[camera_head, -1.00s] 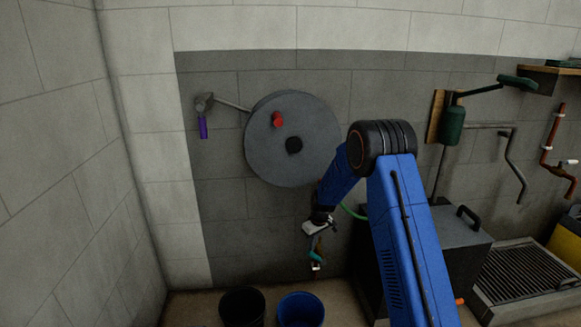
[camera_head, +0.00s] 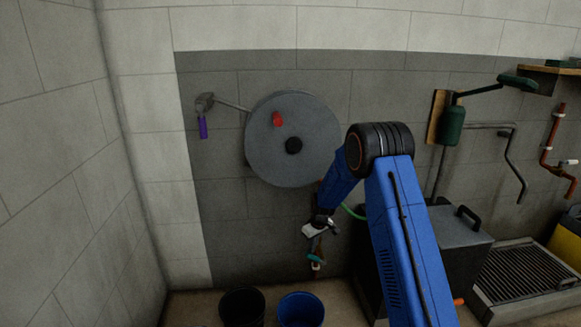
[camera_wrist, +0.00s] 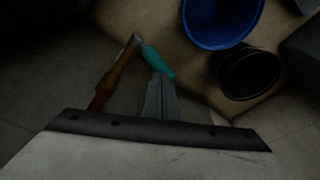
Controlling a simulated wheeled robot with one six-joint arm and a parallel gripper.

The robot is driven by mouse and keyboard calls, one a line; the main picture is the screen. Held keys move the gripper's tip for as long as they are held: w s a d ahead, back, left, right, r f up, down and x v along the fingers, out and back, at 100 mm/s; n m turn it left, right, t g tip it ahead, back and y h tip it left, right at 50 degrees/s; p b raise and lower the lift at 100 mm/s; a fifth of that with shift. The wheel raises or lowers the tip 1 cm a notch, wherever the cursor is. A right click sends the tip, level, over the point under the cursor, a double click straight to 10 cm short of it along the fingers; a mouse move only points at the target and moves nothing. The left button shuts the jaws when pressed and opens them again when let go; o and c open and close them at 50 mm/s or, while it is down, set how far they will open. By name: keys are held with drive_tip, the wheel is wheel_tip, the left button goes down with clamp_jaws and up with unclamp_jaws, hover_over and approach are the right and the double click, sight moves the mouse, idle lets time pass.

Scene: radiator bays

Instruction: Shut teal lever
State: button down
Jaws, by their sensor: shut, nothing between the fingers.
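The teal lever (camera_wrist: 158,62) sits at the end of a brown pipe with a red base (camera_wrist: 113,75) in the wrist view. The lever slants away from the pipe at a wide angle. In the head view the lever is a small teal patch (camera_head: 316,259) low on the grey wall, partly hidden by my gripper. My gripper (camera_head: 317,243) is shut and empty, just above the lever, pointing down. In the wrist view its fingertips (camera_wrist: 157,78) are right beside the lever's free end; I cannot tell whether they touch.
A black bucket (camera_head: 242,308) and a blue bucket (camera_head: 300,310) stand on the floor below. A round grey disc (camera_head: 270,155) with a red knob is on the wall above. A dark box (camera_head: 455,240) and a floor grate (camera_head: 522,277) are to the right.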

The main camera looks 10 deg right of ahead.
sight(312, 255)
drive_tip(key=shift+f, duration=2.9)
drive_tip(key=shift+s+f, duration=0.25)
drive_tip(key=shift+f, duration=0.8)
drive_tip(key=shift+w+r, duration=0.15)
drive_tip(key=shift+r, duration=0.55)
drive_tip(key=shift+w+r, duration=0.1)
drive_tip(key=shift+r, duration=3.85)
